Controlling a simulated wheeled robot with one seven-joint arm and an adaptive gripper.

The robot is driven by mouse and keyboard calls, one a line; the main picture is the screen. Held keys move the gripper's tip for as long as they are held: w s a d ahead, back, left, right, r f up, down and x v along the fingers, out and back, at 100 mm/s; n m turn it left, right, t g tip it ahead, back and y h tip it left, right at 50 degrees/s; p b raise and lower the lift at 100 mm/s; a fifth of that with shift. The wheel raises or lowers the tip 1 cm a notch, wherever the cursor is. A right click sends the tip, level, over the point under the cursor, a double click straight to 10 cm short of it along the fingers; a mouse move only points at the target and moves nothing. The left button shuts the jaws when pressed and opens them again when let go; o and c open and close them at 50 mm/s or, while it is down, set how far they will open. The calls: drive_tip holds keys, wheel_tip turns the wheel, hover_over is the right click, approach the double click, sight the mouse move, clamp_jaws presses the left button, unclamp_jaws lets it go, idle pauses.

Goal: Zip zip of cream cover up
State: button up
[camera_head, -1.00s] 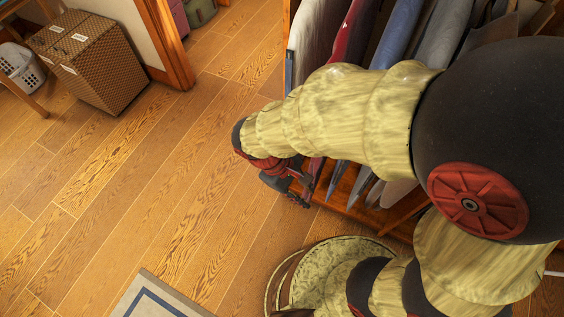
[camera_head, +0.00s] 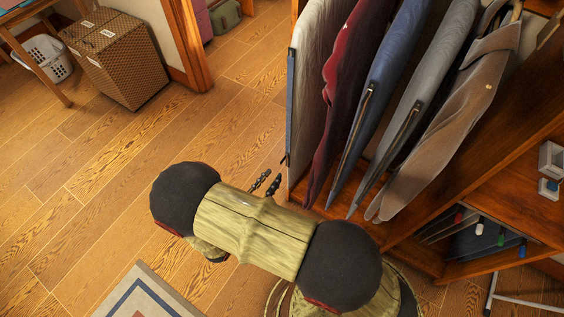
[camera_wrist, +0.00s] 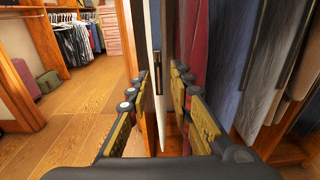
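The cream cover (camera_head: 316,70) hangs leftmost in the wardrobe in the head view, with a dark zip strip (camera_head: 290,92) along its front edge. A small dark pull shows near the strip's lower end. In the wrist view the cover's pale narrow edge (camera_wrist: 160,105) stands upright between my fingers, with a dark strip or pull on it. My gripper (camera_wrist: 158,73) is open, one finger on each side of that edge. I cannot tell whether either finger touches it. In the head view the fingers (camera_head: 266,183) show low, just left of the wardrobe; my arm hides part of the hand.
Dark red (camera_head: 342,85), blue (camera_head: 387,75) and grey (camera_head: 432,75) covers hang close to the right, then a brown coat (camera_head: 460,110). A wicker box (camera_head: 118,62) and a white basket (camera_head: 48,58) stand far left.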

sight(282, 161)
drive_tip(key=shift+t, duration=0.3)
drive_tip(key=shift+r+b+x, duration=0.25)
drive_tip(key=shift+b+x, duration=0.3)
drive_tip(key=shift+x, duration=1.45)
drive_tip(key=shift+r+b+x, duration=0.2)
drive_tip(key=shift+b+x, duration=0.3)
drive_tip(key=shift+x, duration=1.5)
drive_tip(key=shift+a, duration=0.15)
drive_tip(key=shift+c, duration=0.8)
drive_tip(key=c, duration=0.4)
clamp_jaws()
